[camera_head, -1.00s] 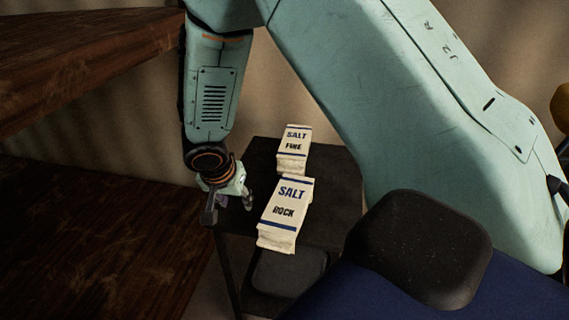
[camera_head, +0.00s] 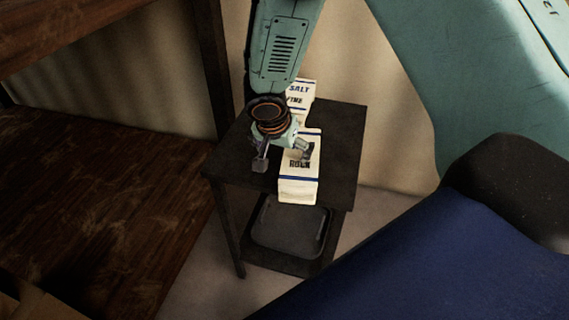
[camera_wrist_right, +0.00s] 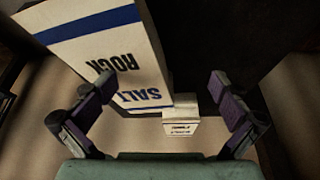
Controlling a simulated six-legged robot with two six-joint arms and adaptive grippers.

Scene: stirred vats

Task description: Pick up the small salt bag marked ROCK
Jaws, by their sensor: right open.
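The salt bag marked ROCK (camera_head: 299,189) stands on a small dark table (camera_head: 340,150); it is cream with blue bands. It also shows large at the upper left of the right wrist view (camera_wrist_right: 105,55). The bag marked FINE (camera_head: 299,92) stands behind it, partly hidden by my right arm, and shows small in the wrist view (camera_wrist_right: 182,122). My right gripper (camera_head: 283,162) is open over the left side of the ROCK bag, one finger in front of its face and hiding part of the lettering. In the wrist view its fingers (camera_wrist_right: 165,112) are wide apart. My left gripper is not in view.
A lower shelf under the table holds a dark tray (camera_head: 290,228). A brown wooden surface (camera_head: 90,220) lies at the left, with another wooden shelf (camera_head: 90,30) above. The table's right part is bare.

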